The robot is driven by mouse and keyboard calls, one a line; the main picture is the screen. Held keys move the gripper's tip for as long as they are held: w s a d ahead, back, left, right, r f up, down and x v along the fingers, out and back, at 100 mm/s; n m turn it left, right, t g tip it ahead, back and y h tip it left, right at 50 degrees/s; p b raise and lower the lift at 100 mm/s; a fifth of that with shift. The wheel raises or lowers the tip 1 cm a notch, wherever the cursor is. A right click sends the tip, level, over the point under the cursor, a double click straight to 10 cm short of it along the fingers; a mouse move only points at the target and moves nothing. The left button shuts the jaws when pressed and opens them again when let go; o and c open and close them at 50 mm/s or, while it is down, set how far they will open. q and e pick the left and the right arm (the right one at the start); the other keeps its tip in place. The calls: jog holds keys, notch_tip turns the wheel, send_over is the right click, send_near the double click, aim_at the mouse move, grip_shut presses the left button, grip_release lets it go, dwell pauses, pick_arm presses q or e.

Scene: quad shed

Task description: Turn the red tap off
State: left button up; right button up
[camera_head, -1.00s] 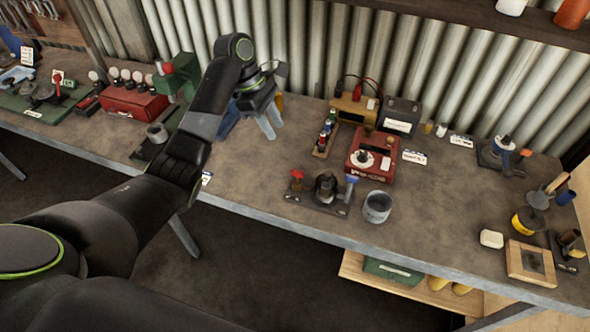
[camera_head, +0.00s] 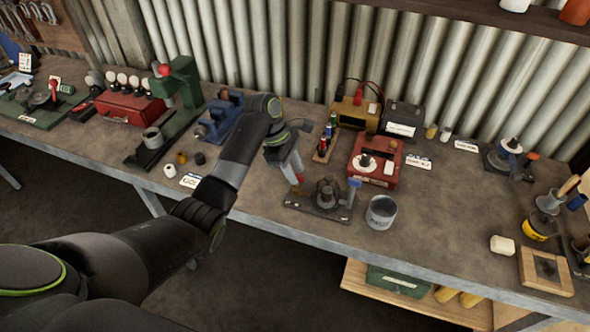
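The red tap (camera_head: 299,189) stands at the left of a dark base plate on the bench, beside a dark round fitting (camera_head: 326,192) and a blue-handled tap (camera_head: 352,186). My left gripper (camera_head: 292,173) reaches in from the left, with its pale fingers pointing down just above and behind the red tap. The fingers look parted, with nothing seen between them. They partly cover the red tap, so its exact handle direction and any contact are unclear. My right gripper is not in view.
A grey metal cup (camera_head: 381,212) stands close right of the plate. A red box (camera_head: 376,160) and a bottle rack (camera_head: 326,143) are behind it. A green press (camera_head: 178,105) and blue vise (camera_head: 220,118) stand left. The bench's front edge (camera_head: 330,244) is near.

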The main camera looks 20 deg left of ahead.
pick_arm(q)
jog(key=shift+d+f, duration=0.1)
jog(key=shift+f, duration=0.25)
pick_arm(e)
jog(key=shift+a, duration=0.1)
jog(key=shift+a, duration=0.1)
pick_arm(q)
grip_shut()
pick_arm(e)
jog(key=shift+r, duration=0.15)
